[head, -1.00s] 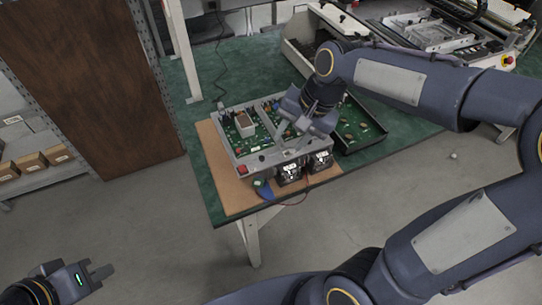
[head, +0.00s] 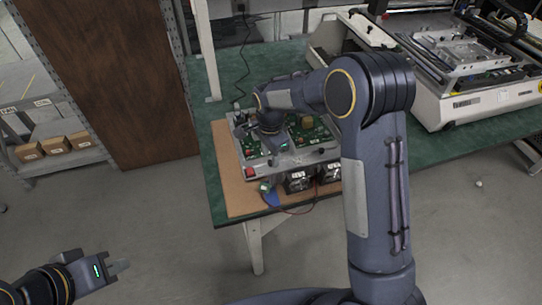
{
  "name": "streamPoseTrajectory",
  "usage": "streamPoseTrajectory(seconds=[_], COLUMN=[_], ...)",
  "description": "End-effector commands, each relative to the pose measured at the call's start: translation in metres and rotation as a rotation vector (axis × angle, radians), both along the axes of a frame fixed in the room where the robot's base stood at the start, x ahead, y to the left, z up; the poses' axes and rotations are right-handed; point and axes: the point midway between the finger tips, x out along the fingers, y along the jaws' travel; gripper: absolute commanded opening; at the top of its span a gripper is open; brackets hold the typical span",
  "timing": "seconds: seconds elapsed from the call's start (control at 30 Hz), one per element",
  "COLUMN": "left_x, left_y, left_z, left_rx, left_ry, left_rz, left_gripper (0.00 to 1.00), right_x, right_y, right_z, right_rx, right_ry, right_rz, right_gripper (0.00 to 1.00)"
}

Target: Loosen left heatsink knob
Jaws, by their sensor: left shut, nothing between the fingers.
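The grey fixture frame (head: 300,159) holds a green circuit board (head: 312,134) on the brown mat (head: 228,182). My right gripper (head: 274,152) reaches down over the left part of the board, near the frame's front edge. Its fingers are small and partly hidden by its own body, so I cannot tell if they are open or shut. The left heatsink knob cannot be made out; the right gripper and wrist cover that part of the board. My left gripper (head: 124,266) is shut and empty, low at the left, over the floor and away from the table.
The green table (head: 215,200) carries a white machine (head: 470,100) at the back right. Black units (head: 297,182) with a red wire stand at the fixture's front edge, beside a blue object (head: 271,197). A brown panel and shelf (head: 60,165) stand left.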

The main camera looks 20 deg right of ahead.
Motion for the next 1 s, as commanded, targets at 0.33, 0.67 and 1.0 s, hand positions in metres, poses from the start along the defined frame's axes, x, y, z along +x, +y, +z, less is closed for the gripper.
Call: streamPoseTrajectory(seconds=[0.33,0.67,1.0], left_x=[0.0,0.0,0.0], left_y=[0.0,0.0,0.0], left_z=[0.002,0.002,0.001], left_rx=[0.0,0.0,0.0], left_ry=[0.0,0.0,0.0], left_rz=[0.0,0.0,0.0], left_gripper=[0.0,0.0,0.0], right_x=[0.0,0.0,0.0], right_y=[0.0,0.0,0.0], right_z=[-0.016,-0.016,-0.016], right_rx=[0.002,0.002,0.002], right_ry=[-0.002,-0.002,-0.002], right_rz=[0.0,0.0,0.016], right_gripper=[0.38,0.09,0.0])
